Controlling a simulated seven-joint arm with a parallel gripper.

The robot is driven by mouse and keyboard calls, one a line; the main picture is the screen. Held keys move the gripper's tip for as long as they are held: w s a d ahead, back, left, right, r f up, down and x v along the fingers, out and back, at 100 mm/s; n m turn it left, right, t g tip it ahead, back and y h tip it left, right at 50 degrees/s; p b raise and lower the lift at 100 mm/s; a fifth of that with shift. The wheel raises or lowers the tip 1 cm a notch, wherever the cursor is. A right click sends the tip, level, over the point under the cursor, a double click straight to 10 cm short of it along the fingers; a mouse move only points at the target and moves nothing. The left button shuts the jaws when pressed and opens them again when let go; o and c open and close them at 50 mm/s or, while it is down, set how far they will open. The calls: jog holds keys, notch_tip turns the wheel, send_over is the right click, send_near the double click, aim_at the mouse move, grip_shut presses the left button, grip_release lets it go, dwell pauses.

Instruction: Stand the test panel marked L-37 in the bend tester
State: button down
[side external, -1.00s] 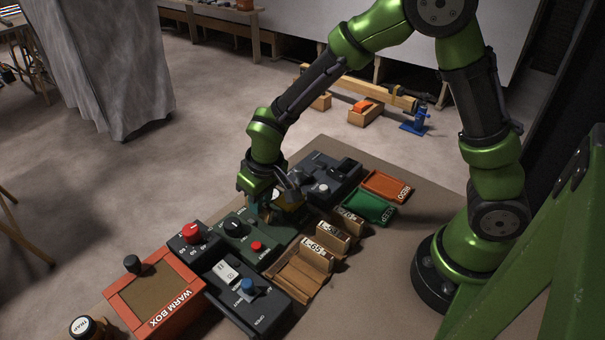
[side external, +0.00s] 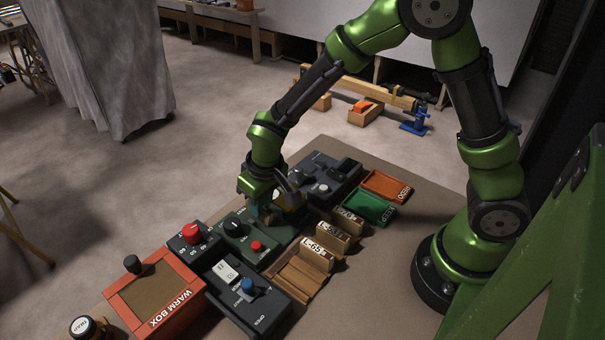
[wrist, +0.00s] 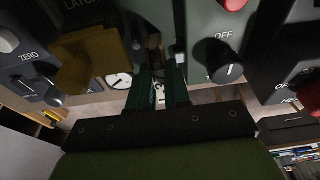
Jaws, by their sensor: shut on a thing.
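My gripper (side external: 265,212) is low over the green machine (side external: 240,238), pointing down, close beside a mustard-yellow part (side external: 289,199). In the wrist view my dark green fingers (wrist: 163,82) are close together, shut on a thin piece that is mostly hidden. No marking shows on it, so I cannot read L-37. I cannot tell whether its foot touches the machine. The mustard part (wrist: 92,62) shows left of the fingers, and the black OFF knob (wrist: 226,68) right of them. A wooden rack (side external: 282,284) holds labelled panels, one reading L-65 (side external: 316,252); its near part looks empty.
Green (side external: 368,208) and orange (side external: 386,185) trays lie right of the rack. The orange warm box (side external: 155,291) and a switch box (side external: 248,298) stand at the near left.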

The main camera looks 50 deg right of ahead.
jog(key=shift+f, duration=0.15)
jog(key=c, duration=1)
grip_release()
jog(key=v, duration=1.7)
jog(key=s+d+r+m+t+y, duration=0.2)
jog(key=s+d+r+m+t, duration=0.2)
jog(key=s+d, duration=0.4)
jog(key=s+r, duration=0.1)
jog(key=s, duration=0.3)
jog(key=shift+s+d+t, duration=0.2)
jog(key=shift+d+t, duration=0.15)
jog(key=shift+t, duration=0.05)
